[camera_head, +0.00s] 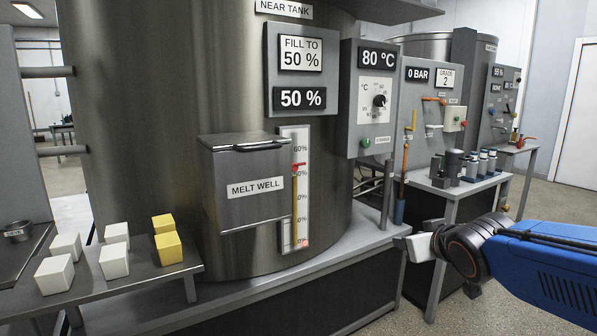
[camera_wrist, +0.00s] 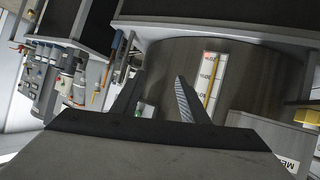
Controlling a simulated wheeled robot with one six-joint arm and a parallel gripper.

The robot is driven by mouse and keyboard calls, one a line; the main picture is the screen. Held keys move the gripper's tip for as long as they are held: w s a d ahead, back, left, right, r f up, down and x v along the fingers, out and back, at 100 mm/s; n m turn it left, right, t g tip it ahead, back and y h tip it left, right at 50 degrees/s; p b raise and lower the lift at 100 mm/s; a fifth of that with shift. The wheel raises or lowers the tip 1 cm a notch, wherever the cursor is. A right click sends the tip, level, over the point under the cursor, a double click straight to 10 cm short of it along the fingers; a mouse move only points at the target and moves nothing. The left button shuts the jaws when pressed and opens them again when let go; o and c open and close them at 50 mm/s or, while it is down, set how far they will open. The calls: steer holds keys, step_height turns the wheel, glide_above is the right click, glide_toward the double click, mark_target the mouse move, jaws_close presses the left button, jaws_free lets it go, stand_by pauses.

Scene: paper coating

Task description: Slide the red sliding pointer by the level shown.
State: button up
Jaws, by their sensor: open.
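The red sliding pointer (camera_head: 298,165) sits on a white upright scale (camera_head: 303,210) on the near tank, just below the 60% mark. A yellow column runs below it, and a red mark shows at the scale's foot. The sign above reads "FILL TO 50 %" (camera_head: 301,54), with "50 %" (camera_head: 301,98) on a display under it. My gripper (camera_head: 403,243) is to the right of the scale, apart from it. In the wrist view my gripper (camera_wrist: 160,75) is open and empty, and the scale (camera_wrist: 221,72) shows beyond its fingers; the pointer is not clear there.
The melt well box (camera_head: 245,190) juts out just left of the scale. An 80 °C panel (camera_head: 375,100) with a knob hangs right of it. White and yellow cubes (camera_head: 168,248) stand on the left shelf. A bench (camera_head: 455,185) with bottles is at right.

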steer(key=w+a+r+n+t+y, duration=0.1)
steer(key=w+a+r+n+y, duration=0.15)
steer(key=w+a, duration=0.2)
steer(key=w+a+r+n+t+y, duration=0.1)
steer(key=w+a+r+y, duration=0.1)
steer(key=w+a+r, duration=0.3)
steer(key=n+y, duration=0.3)
steer(key=y, duration=0.1)
glide_toward(295, 168)
steer(key=shift+m, duration=0.25)
steer(key=x, duration=0.8)
steer(key=shift+w+f, duration=0.15)
jaws_close()
